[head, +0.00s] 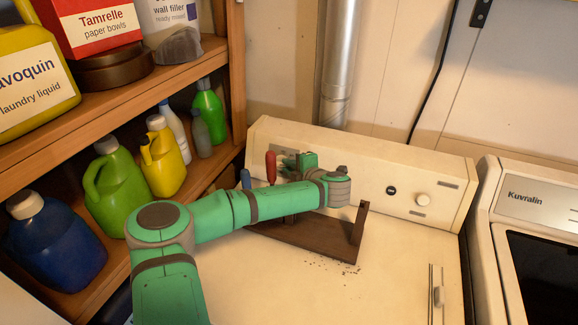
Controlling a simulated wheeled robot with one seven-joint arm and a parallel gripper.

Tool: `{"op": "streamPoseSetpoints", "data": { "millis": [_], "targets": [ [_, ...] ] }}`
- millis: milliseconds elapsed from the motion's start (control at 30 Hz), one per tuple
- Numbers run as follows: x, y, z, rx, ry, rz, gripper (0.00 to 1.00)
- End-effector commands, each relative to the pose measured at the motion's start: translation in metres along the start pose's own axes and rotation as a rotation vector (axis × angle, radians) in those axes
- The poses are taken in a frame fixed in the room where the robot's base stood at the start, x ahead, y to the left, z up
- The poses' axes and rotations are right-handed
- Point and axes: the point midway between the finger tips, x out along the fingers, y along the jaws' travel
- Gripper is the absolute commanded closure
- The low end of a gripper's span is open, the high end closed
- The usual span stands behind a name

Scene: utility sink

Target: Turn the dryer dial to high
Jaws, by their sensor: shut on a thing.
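The cream dryer has a raised control panel (385,178) along its back. My green and grey arm reaches across the dryer top, and my gripper (287,164) is at the left part of this panel. The gripper is small in the picture and partly covered by the red handle and my own arm. It is shut at the panel face, where the dryer dial is; the dial itself is hidden, so its setting cannot be read.
A dark wooden caddy (342,240) stands on the dryer top below my forearm, with a red-handled tool (270,167) upright close to the gripper. Shelves (75,150) with bottles stand close on the left. The front right of the dryer top is free.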

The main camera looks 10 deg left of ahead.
Motion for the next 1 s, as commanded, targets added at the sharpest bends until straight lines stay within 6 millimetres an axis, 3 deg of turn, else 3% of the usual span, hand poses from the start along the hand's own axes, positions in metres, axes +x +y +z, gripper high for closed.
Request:
{"op": "streamPoseSetpoints", "data": {
  "millis": [400,433,500,833,1000],
  "targets": [
    [0.002,-0.002,-0.002,0.004,0.005,0.001,1.00],
    [0.002,-0.002,-0.002,0.003,0.005,0.001,0.80],
    [0.002,-0.001,-0.002,0.003,0.005,0.001,0.69],
    [-0.002,0.000,0.000,0.003,0.001,0.003,0.69],
    [-0.019,0.000,0.000,0.003,0.000,0.003,0.69]
  ]
}}
